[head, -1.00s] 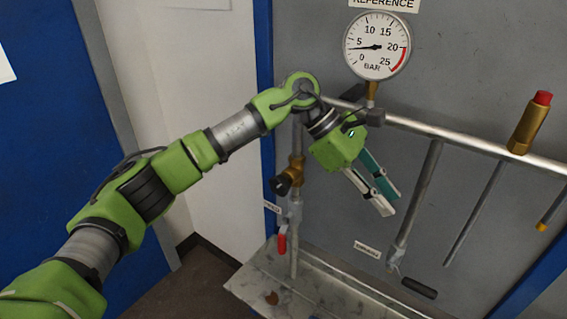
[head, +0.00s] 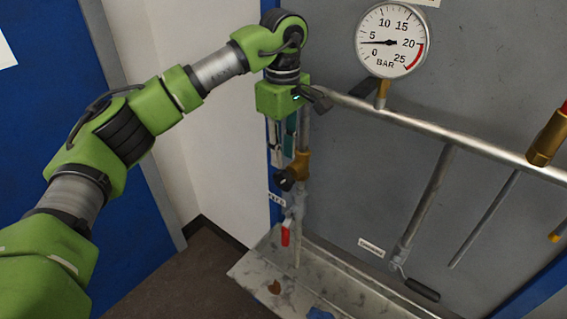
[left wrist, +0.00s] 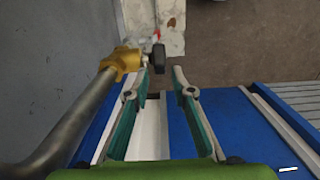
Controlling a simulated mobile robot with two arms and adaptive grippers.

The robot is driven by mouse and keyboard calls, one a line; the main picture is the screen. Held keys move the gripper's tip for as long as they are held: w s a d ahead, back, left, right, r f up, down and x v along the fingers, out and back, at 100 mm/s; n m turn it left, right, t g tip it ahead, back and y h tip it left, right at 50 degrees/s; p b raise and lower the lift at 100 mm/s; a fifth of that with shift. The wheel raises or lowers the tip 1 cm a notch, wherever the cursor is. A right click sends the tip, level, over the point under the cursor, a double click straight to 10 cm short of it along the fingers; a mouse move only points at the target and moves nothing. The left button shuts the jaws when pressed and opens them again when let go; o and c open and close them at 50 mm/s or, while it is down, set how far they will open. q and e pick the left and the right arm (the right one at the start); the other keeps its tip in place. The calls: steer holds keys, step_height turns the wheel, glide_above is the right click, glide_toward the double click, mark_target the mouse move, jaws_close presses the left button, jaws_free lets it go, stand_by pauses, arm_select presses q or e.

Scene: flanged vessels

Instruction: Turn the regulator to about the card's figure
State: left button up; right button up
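The regulator is a brass body (head: 299,166) with a black knob (head: 285,180) on the vertical pipe. In the left wrist view its brass body (left wrist: 122,64) is left of the fingers, and the black knob (left wrist: 158,57) shows beyond the fingertips, near the gap. My left gripper (head: 283,160) points down just above the knob, open, with nothing between its fingers (left wrist: 160,72). The dial gauge (head: 391,41) has its needle between 0 and 5 bar. No card figure is readable. My right gripper is not in view.
A horizontal pipe (head: 440,135) runs right from near my wrist. A red-handled valve (head: 286,233) sits below the regulator, above a stained metal tray (head: 265,268). A black-handled valve (head: 420,289) and a brass fitting with a red cap (head: 547,140) are at the right.

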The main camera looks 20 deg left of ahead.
mark_target(283, 172)
arm_select(q)
step_height(283, 172, down, 5)
steer(key=shift+f+p, duration=0.15)
steer(key=shift+p, duration=0.65)
jaws_close()
